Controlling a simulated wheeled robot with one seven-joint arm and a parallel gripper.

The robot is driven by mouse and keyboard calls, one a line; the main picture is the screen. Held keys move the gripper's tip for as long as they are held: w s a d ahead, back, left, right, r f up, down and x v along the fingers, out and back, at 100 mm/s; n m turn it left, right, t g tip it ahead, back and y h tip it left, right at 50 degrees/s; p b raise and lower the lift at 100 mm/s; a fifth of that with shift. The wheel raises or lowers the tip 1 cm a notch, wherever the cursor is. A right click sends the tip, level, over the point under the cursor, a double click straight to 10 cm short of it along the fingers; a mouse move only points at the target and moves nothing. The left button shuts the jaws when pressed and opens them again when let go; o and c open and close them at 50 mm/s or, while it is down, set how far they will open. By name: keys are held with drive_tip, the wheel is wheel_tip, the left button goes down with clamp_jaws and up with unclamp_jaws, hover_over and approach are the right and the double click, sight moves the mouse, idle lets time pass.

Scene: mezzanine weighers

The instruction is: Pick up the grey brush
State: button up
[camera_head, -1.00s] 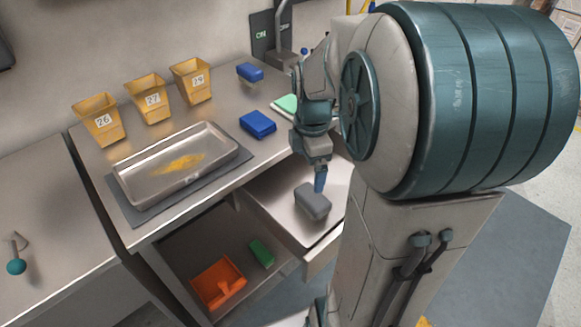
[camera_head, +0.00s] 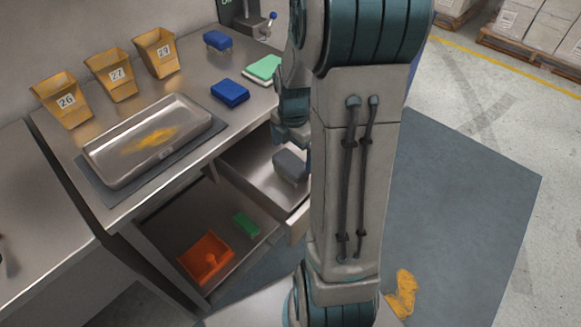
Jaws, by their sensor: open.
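The grey brush (camera_head: 290,166) is a small grey block lying in the open upper drawer (camera_head: 243,168) below the worktop. My gripper (camera_head: 307,158) is at the drawer, close to the brush's right end. It is open, but my own arm hides most of it. I cannot tell whether a finger touches the brush.
On the worktop are two blue brushes (camera_head: 229,93) (camera_head: 217,41), a green-and-white pad (camera_head: 262,69), a metal tray (camera_head: 100,180) with yellow powder and yellow bins (camera_head: 155,54). A lower drawer (camera_head: 165,226) holds an orange dustpan (camera_head: 204,262) and a green brush (camera_head: 246,224). Yellow powder (camera_head: 403,292) lies on the floor.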

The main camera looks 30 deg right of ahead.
sight(291, 161)
drive_tip(key=f, duration=0.5)
drive_tip(key=shift+a, duration=0.2)
drive_tip(key=c, duration=0.7)
drive_tip(key=shift+o, duration=0.2)
